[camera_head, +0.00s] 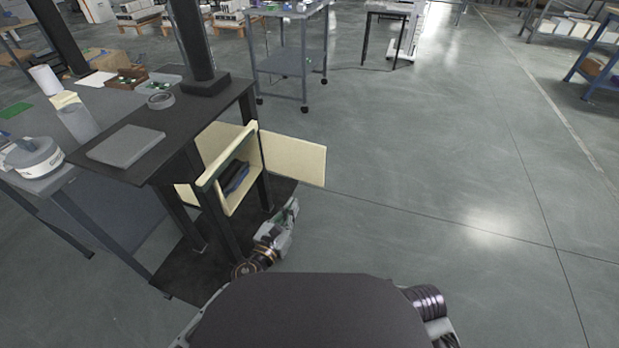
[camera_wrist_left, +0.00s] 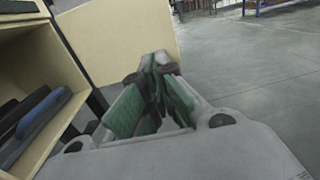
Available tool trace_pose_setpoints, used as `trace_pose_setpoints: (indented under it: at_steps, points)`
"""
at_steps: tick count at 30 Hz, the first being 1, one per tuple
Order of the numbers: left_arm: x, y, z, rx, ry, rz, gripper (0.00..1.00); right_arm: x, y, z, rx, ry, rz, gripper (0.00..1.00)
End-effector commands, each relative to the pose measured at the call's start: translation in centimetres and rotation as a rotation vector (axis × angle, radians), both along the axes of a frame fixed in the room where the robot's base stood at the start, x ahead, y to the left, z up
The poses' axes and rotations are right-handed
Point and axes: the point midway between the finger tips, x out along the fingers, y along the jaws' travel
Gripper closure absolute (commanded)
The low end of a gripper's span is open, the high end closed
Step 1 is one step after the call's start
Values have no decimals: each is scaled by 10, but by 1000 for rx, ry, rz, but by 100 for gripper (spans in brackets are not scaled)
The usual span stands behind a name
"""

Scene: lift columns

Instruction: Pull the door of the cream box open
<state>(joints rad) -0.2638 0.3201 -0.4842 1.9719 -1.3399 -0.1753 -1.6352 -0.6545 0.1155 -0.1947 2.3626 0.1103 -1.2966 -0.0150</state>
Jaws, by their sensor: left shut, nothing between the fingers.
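The cream box (camera_head: 226,207) sits under the black table, and its front is open. Its door (camera_head: 294,159) stands swung wide out to the right in the head view. In the left wrist view the door (camera_wrist_left: 118,38) fills the upper middle, with the box's open side (camera_wrist_left: 66,62) at the left. Blue and dark items (camera_wrist_left: 38,125) lie inside the box. My left gripper (camera_head: 293,203) is below the door and in front of the box. In the wrist view its fingers (camera_wrist_left: 155,64) are closed together and empty, and they appear near the door; contact cannot be told. My right gripper is not in view.
A wheeled cart (camera_head: 290,65) stands behind. The floor to the right is clear.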

Motion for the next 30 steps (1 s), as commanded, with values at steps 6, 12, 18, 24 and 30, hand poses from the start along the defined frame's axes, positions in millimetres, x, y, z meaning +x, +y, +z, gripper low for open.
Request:
trace_pose_setpoints:
  at_steps: [6,12,18,24,30]
  points:
    - [0,-1,0,19,-8,-4,100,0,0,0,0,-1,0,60]
    - [0,-1,0,19,-8,-3,100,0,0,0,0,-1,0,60]
    - [3,-2,0,19,-8,-3,100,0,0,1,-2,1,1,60]
    - [12,-5,0,19,-9,-2,100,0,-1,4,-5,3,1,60]
    - [26,-11,1,17,-8,-2,100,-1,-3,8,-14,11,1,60]
